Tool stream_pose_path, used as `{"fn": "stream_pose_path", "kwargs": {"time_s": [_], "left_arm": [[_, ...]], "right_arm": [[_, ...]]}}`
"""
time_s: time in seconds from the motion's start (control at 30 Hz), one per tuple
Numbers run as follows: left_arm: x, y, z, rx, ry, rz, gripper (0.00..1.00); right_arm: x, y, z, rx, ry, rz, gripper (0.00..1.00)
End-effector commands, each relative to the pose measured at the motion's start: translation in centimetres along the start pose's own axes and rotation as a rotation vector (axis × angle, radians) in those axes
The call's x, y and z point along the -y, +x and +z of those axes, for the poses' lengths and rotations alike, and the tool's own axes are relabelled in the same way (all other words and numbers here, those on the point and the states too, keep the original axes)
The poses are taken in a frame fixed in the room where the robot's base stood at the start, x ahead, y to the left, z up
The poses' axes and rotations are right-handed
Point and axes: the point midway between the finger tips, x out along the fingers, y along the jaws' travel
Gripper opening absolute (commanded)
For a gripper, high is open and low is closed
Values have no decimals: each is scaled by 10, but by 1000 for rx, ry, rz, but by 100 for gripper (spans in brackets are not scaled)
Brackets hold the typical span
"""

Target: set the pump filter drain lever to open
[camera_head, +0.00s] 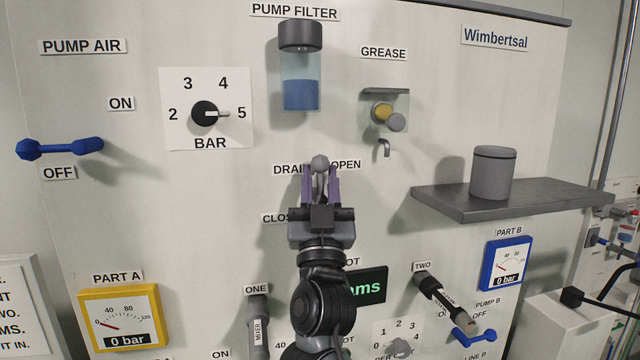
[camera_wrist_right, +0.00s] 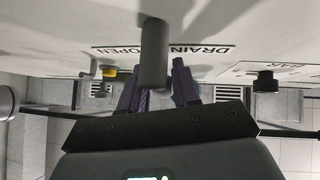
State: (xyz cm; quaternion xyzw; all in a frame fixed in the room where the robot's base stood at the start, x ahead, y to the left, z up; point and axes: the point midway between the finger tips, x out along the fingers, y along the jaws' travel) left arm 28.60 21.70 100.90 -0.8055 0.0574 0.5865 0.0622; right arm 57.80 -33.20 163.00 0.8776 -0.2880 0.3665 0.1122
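The drain lever's rounded grey end (camera_head: 320,162) shows in the head view below the pump filter (camera_head: 300,80), level with the DRAIN OPEN label (camera_head: 345,165). The rest of the lever is hidden behind my right gripper (camera_head: 320,182). The gripper's purple fingers stand apart, one on each side of the lever end as seen from the head. In the right wrist view the lever is a grey cylinder (camera_wrist_right: 154,55) overlapping one finger of the gripper (camera_wrist_right: 158,85). I cannot tell whether the fingers touch it. My left gripper is out of view.
A partly hidden CLOSED label (camera_head: 275,217) is below left of the lever. A grease valve (camera_head: 385,115) and a shelf (camera_head: 470,205) with a grey canister (camera_head: 492,172) are to the right. A BAR dial (camera_head: 206,113) is at upper left. Lower levers flank my arm.

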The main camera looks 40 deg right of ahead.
Motion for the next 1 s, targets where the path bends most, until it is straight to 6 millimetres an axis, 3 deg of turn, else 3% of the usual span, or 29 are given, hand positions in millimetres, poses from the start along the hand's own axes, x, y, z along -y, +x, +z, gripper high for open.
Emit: {"fn": "stream_pose_path", "kwargs": {"time_s": [0.3,0.47,1.0], "left_arm": [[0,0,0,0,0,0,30],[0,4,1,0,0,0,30],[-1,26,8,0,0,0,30]], "right_arm": [[-1,0,0,1,-2,3,36],[-1,-10,2,2,-3,2,36],[0,-93,1,0,1,1,36]]}}
